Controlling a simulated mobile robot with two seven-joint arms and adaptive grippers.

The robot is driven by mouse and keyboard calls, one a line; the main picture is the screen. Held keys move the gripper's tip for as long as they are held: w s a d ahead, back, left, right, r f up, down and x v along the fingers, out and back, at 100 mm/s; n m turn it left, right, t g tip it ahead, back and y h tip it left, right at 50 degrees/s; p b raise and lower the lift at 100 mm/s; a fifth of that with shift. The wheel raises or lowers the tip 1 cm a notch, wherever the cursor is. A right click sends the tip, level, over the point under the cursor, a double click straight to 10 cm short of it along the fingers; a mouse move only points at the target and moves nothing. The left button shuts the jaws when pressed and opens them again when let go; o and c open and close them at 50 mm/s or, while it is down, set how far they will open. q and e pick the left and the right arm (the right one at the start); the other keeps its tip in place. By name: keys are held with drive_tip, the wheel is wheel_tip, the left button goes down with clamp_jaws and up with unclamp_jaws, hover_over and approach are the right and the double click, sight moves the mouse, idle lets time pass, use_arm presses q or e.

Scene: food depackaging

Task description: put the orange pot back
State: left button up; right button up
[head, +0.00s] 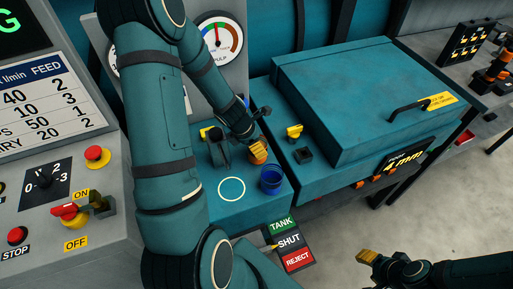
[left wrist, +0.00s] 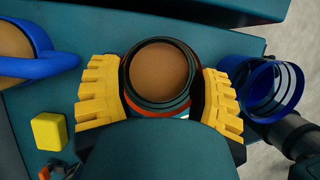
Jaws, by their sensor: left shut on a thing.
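My left gripper (head: 257,148) is over the teal ledge near the blue cup in the head view. In the left wrist view its yellow fingers (left wrist: 160,100) are shut on a round pot (left wrist: 162,72) from both sides. The pot has a dark rim, brown contents and an orange-red band low on its near side. It looks upright; I cannot tell whether it touches the ledge. A white ring mark (head: 231,190) lies bare on the ledge. My right gripper (head: 368,257) is at the lower right, away from the ledge; its finger gap is unclear.
An open blue cup-like holder (head: 271,180) stands at the ledge's right corner; it also shows in the wrist view (left wrist: 285,85). A blue-handled vessel (left wrist: 38,38) with brown contents is at the wrist view's left. A teal lidded box (head: 345,95) stands right, a TANK/SHUT/REJECT selector (head: 288,242) in front.

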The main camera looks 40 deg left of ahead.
use_arm(q)
drive_tip(key=shift+f, duration=0.35)
drive_tip(key=shift+r, duration=0.15)
drive_tip(key=o, duration=1.2)
drive_tip(key=shift+o, duration=0.2)
